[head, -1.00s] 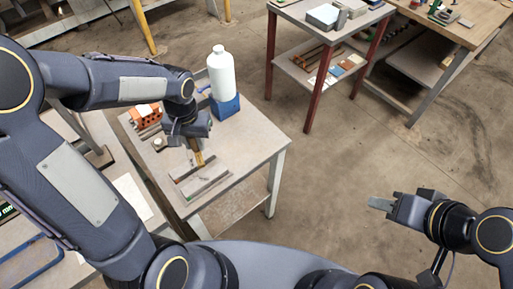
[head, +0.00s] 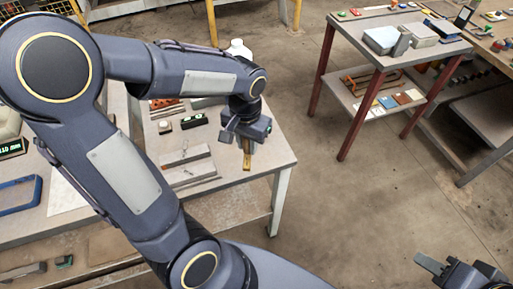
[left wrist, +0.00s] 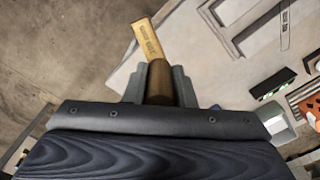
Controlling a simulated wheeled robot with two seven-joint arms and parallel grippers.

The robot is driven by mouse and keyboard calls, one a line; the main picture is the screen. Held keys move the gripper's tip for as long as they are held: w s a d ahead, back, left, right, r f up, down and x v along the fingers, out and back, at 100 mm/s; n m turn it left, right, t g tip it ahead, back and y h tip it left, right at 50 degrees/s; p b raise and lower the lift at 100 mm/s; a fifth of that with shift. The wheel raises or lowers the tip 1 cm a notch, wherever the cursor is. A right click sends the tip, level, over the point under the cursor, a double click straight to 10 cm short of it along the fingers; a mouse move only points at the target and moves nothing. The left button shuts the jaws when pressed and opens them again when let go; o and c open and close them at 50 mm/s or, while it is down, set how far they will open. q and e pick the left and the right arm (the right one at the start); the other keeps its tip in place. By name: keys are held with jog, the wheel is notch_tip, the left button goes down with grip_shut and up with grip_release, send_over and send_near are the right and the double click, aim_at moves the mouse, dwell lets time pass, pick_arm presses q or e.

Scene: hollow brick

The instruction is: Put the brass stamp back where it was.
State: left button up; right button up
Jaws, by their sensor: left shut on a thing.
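The brass stamp (head: 247,160) shows below my left gripper (head: 246,140) in the head view, over the right part of the work table (head: 278,160). In the left wrist view, its lettered brass end (left wrist: 148,40) sticks out beyond the fingers, and a darker brown part (left wrist: 160,80) sits between them. My left gripper is shut on the stamp. I cannot tell whether the stamp touches the table. My right gripper (head: 430,264) is at the lower right of the head view, away from the table, and its opening is unclear.
Grey bars (head: 187,158), a small black box with a green display (head: 194,121) and the orange hollow brick (head: 165,103), partly hidden by my arm, are on the table. A white bottle (head: 238,48) stands behind. A red-legged table (head: 330,90) stands at right across clear floor.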

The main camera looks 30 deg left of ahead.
pick_arm(q)
jog(key=w+f, duration=0.1)
jog(key=f, duration=0.1)
jog(key=w+f, duration=0.1)
jog(key=w, duration=0.1)
jog(key=w+f, duration=0.1)
jog(key=f, duration=0.1)
jog(key=shift+w+a+f, duration=0.3)
jog(key=shift+w+f, duration=0.15)
jog(key=shift+f, duration=1.6)
jog(key=shift+f, duration=0.2)
jog(key=o, duration=0.8)
jog(key=shift+r, duration=0.15)
